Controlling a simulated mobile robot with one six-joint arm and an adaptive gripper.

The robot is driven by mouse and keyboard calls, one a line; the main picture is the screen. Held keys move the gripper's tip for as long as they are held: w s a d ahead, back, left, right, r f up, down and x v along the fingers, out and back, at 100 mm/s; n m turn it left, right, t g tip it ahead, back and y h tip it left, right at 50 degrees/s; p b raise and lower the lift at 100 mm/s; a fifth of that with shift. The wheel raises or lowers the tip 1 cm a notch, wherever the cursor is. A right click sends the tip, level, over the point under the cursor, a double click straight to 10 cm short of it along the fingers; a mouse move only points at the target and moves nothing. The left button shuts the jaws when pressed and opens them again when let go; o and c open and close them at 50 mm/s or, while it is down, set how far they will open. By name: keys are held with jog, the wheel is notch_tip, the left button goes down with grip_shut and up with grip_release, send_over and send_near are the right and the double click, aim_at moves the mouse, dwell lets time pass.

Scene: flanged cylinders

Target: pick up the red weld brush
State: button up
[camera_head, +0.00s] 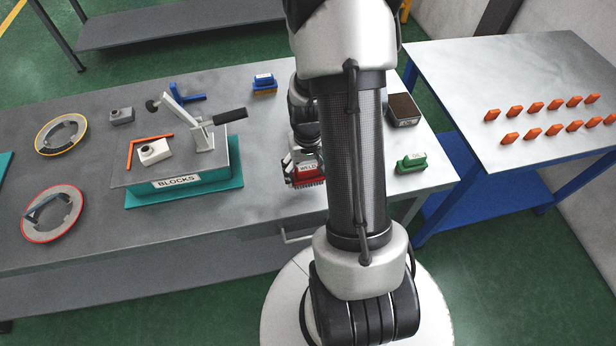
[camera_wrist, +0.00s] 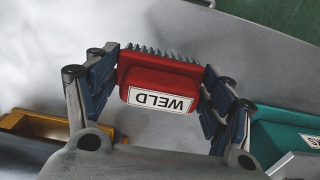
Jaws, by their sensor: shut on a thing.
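The red weld brush (camera_wrist: 160,78) has a white WELD label and a row of dark bristles along its far edge. My gripper (camera_wrist: 162,90) has its two fingers pressed on the left and right ends of the brush in the wrist view. In the head view the weld brush (camera_head: 307,173) shows at the table's front part, partly hidden by my arm. My gripper (camera_head: 303,165) is around it there. Whether the brush touches the tabletop is hard to tell.
A green brush (camera_head: 411,163) sits to the right on the grey table (camera_head: 90,105), and a blue brush (camera_head: 264,80) farther back. The BLOCKS fixture (camera_head: 183,188) with its clamp stands to the left. A second table (camera_head: 500,75) holds several orange pieces.

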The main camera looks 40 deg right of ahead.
notch_tip(320, 180, up, 16)
jog(key=p, duration=0.3)
jog(key=shift+p, duration=0.4)
jog(key=shift+f, duration=0.1)
jog(key=o, duration=0.6)
jog(key=c, duration=0.4)
